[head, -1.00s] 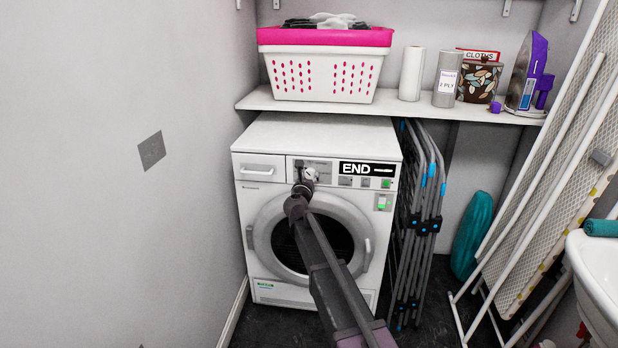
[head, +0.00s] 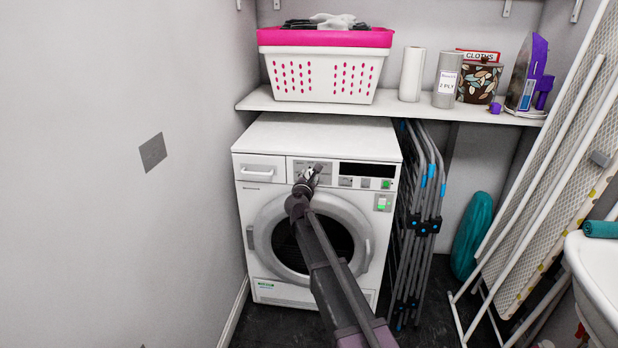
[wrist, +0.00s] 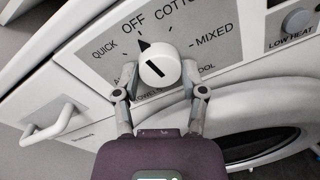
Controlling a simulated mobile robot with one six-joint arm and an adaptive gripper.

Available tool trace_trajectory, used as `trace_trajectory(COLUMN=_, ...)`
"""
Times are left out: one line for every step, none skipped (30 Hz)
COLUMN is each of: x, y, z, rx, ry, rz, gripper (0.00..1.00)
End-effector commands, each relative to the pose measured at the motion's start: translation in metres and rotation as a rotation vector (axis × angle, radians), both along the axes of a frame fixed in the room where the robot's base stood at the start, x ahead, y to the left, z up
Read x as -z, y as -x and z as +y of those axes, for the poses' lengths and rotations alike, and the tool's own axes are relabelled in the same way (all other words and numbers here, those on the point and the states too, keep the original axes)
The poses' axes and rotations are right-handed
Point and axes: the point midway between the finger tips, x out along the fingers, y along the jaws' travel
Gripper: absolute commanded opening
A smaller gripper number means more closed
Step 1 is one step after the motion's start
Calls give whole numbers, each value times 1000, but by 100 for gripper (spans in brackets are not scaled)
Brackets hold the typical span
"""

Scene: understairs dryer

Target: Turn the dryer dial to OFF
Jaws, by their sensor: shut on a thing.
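The white dryer (head: 268,215) stands under the shelf, with its control panel at the top front. In the wrist view the round white dial (wrist: 160,65) has a dark pointer aimed up and left at the OFF mark (wrist: 134,19). My gripper (wrist: 160,78) is shut on the dial, with one finger on each side of it. In the head view my gripper (head: 305,182) covers most of the dial. The dryer display (head: 367,170) is dark and blank.
A drawer handle (wrist: 47,125) is left of the dial, and a LOW HEAT button (wrist: 297,20) is to its right. A folded drying rack (head: 425,225) stands close at the dryer's right. The shelf (head: 395,104) above holds a pink and white basket (head: 325,75).

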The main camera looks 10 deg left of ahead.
Motion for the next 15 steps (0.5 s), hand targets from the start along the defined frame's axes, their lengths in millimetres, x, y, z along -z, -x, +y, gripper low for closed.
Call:
trace_trajectory(x=-1, y=-3, z=1, rx=-3, ry=-27, rz=-2, gripper=7)
trace_trajectory(x=-1, y=-3, z=1, rx=-2, ry=-42, rz=-2, gripper=7)
trace_trajectory(x=-1, y=-3, z=1, rx=-3, ry=-62, rz=-4, gripper=7)
trace_trajectory(x=-1, y=-3, z=1, rx=-3, ry=-75, rz=-4, gripper=7)
trace_trajectory(x=-1, y=-3, z=1, rx=-3, ry=-88, rz=-4, gripper=7)
trace_trajectory(x=-1, y=-3, z=1, rx=-3, ry=-101, rz=-4, gripper=7)
trace_trajectory(x=-1, y=-3, z=1, rx=-2, ry=-110, rz=-5, gripper=7)
trace_trajectory(x=-1, y=-3, z=1, rx=-3, ry=-118, rz=-5, gripper=7)
trace_trajectory(x=-1, y=-3, z=1, rx=-3, ry=-126, rz=-5, gripper=7)
trace_trajectory(x=-1, y=-3, z=1, rx=-3, ry=-130, rz=-6, gripper=7)
trace_trajectory(x=-1, y=-3, z=1, rx=-3, ry=-134, rz=-6, gripper=7)
trace_trajectory(x=-1, y=-3, z=1, rx=-3, ry=-138, rz=-5, gripper=7)
trace_trajectory(x=-1, y=-3, z=1, rx=-3, ry=-139, rz=-5, gripper=7)
trace_trajectory(x=-1, y=-3, z=1, rx=-3, ry=-141, rz=-6, gripper=7)
trace_trajectory(x=-1, y=-3, z=1, rx=-3, ry=-141, rz=-6, gripper=7)
